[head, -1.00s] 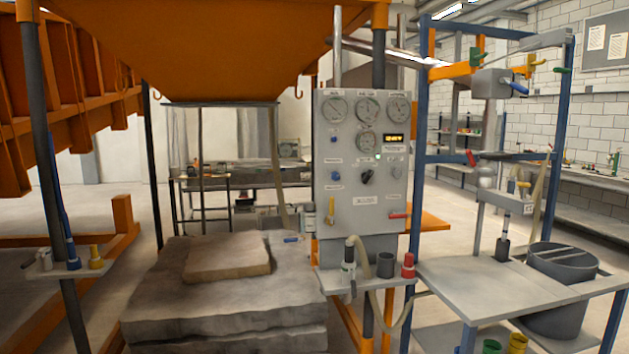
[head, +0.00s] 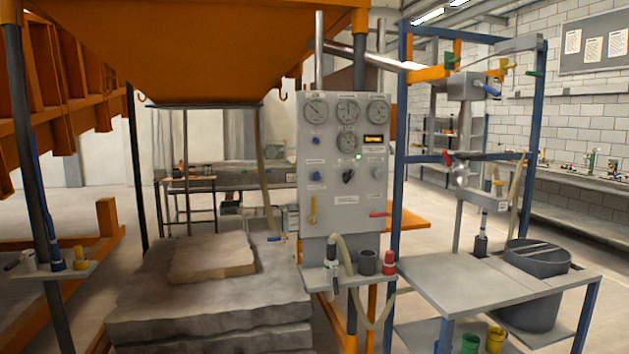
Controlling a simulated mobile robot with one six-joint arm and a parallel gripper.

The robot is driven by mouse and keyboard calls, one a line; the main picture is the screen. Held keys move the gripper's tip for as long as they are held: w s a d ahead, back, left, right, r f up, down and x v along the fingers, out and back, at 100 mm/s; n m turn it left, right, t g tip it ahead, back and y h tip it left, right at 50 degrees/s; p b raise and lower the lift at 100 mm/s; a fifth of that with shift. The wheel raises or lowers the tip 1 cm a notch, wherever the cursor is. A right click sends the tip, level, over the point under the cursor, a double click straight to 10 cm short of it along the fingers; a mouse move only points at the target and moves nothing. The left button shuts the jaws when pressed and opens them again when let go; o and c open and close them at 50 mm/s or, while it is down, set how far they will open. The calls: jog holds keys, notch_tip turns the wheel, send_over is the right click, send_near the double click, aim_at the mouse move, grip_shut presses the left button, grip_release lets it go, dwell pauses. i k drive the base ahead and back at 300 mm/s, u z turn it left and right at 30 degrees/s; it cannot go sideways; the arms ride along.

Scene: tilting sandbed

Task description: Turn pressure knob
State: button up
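A grey control panel (head: 328,205) stands upright near the middle of the head view. It carries several round gauges, a small lit display (head: 375,141) and a green light. A black knob (head: 349,176) sits at the panel's centre, below the gauges. Blue knobs (head: 316,176) sit on its left side and a pale grey knob (head: 378,174) on its right. Which one is the pressure knob cannot be told, as the labels are too small to read. A yellow lever and a red lever (head: 380,214) are lower down. My gripper is not in view.
Stacked stone slabs (head: 200,305) lie on the floor left of the panel. A small shelf (head: 345,284) with a hose and cups juts out below it. A grey table (head: 470,285) in a blue frame stands to the right. An orange hopper (head: 190,45) hangs above.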

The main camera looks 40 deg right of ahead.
aim_at(317, 176)
jog(key=z, duration=0.05)
jog(key=i, duration=1)
jog(key=u, duration=0.05)
